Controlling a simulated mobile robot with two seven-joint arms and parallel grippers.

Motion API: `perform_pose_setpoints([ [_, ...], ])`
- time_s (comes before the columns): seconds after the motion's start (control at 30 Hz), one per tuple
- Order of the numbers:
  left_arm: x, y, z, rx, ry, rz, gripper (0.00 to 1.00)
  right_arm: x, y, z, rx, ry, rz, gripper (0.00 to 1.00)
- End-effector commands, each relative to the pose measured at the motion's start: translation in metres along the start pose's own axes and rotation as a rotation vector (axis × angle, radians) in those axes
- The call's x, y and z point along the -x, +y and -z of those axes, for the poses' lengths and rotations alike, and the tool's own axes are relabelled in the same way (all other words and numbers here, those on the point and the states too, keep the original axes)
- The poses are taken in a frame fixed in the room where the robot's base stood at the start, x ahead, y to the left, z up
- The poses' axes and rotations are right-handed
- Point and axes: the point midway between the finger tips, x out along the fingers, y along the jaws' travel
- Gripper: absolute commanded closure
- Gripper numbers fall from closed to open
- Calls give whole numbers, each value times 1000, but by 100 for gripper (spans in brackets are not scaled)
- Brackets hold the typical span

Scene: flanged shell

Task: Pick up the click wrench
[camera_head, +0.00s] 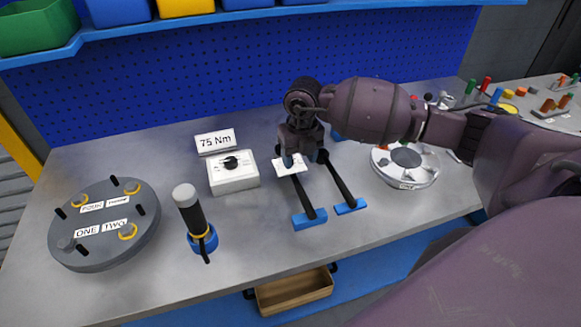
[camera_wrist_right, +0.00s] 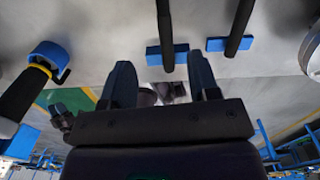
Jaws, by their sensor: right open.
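Two black-handled tools, which look like wrenches, lie side by side on the table: a left one (camera_head: 302,195) and a right one (camera_head: 339,182). I cannot tell which is the click wrench. Their near ends rest on blue blocks; their far ends are hidden by my right gripper (camera_head: 304,157). That gripper is open and empty over the far part of the tools, and I see no contact. In the right wrist view, its fingers (camera_wrist_right: 161,70) are apart, with the left handle (camera_wrist_right: 164,22) and right handle (camera_wrist_right: 239,25) beyond them. My left gripper is not in view.
A white dial box (camera_head: 234,173) and a "75 Nm" sign (camera_head: 215,141) stand left of the tools. An upright black-handled tool (camera_head: 191,210) and a grey flanged disc (camera_head: 105,225) are farther left. A white ring-shaped part (camera_head: 405,166) lies right. A blue pegboard (camera_head: 250,65) backs the table.

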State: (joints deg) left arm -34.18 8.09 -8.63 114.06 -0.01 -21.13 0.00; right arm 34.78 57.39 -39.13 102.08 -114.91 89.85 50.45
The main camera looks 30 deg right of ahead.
Motion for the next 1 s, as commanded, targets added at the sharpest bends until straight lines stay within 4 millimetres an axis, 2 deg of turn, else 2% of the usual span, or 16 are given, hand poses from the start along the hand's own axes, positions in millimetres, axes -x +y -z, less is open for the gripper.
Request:
perform_pose_setpoints([
  [0.23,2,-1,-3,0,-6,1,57,-8,-5,5,-59,27,30,45],
  [0.53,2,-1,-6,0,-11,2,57,-48,-5,7,-57,28,28,45],
  [0.77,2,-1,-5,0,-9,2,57,-62,-6,9,-57,27,28,45],
  [1.0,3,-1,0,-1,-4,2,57,-90,-5,16,-57,28,27,45],
])
